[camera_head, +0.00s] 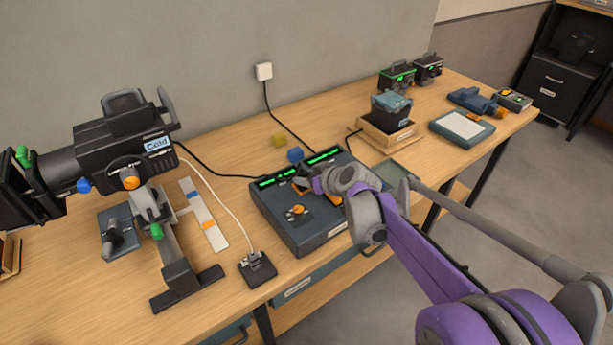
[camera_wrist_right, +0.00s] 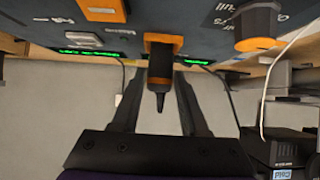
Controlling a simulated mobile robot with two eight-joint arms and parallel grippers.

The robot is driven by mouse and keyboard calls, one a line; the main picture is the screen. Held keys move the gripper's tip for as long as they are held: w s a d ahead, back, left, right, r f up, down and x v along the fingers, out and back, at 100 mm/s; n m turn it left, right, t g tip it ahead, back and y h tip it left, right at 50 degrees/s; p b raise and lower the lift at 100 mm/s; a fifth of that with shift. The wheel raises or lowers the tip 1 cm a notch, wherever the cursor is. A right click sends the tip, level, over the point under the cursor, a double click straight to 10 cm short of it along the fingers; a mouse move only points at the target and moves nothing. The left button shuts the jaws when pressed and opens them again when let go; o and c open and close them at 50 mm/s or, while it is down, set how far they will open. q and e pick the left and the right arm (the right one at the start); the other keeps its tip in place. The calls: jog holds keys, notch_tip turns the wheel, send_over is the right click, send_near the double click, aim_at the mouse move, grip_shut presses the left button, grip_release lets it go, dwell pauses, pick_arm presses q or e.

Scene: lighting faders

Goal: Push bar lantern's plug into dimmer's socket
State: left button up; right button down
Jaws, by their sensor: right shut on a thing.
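The dimmer (camera_head: 318,236) is a dark blue-grey box with green displays and orange controls, in the middle of the table. My right gripper (camera_head: 304,180) is over its top, near the displays. In the right wrist view, the gripper (camera_wrist_right: 160,85) is shut on a black plug (camera_wrist_right: 160,72), its tapered end toward me. The plug lines up with an orange-rimmed socket (camera_wrist_right: 164,39) and overlaps its rim. I cannot tell how deep it sits. The black lantern labelled "Cold" (camera_head: 125,140) stands on the left, with a black cable running toward the dimmer. My left gripper is not in view.
A black pad (camera_head: 257,269) with a white cable lies left of the dimmer. A wall outlet (camera_head: 264,71) has a cable running down behind the dimmer. A wooden tray (camera_head: 385,140) stands to the right.

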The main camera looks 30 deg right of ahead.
jog(key=shift+s+f, duration=0.1)
jog(key=shift+f, duration=0.25)
dwell(1.0)
jog(key=shift+c, duration=1.7)
grip_release()
jog(key=shift+r, duration=0.15)
jog(key=a+v, duration=0.1)
jog(key=v, duration=1)
jog(key=s+a+f+g+p, duration=0.1)
jog(key=s+a+f+g, duration=0.2)
jog(key=s+a+f, duration=0.3)
jog(key=s+a+f+g+p, duration=0.1)
jog(key=s+a+f+g, duration=0.1)
jog(key=s+a+f, duration=0.3)
jog(key=s+a, duration=0.4)
jog(key=s, duration=0.2)
jog(key=shift+s+f+m+g+h, duration=0.35)
jog(key=shift+s+m+g+h, duration=0.05)
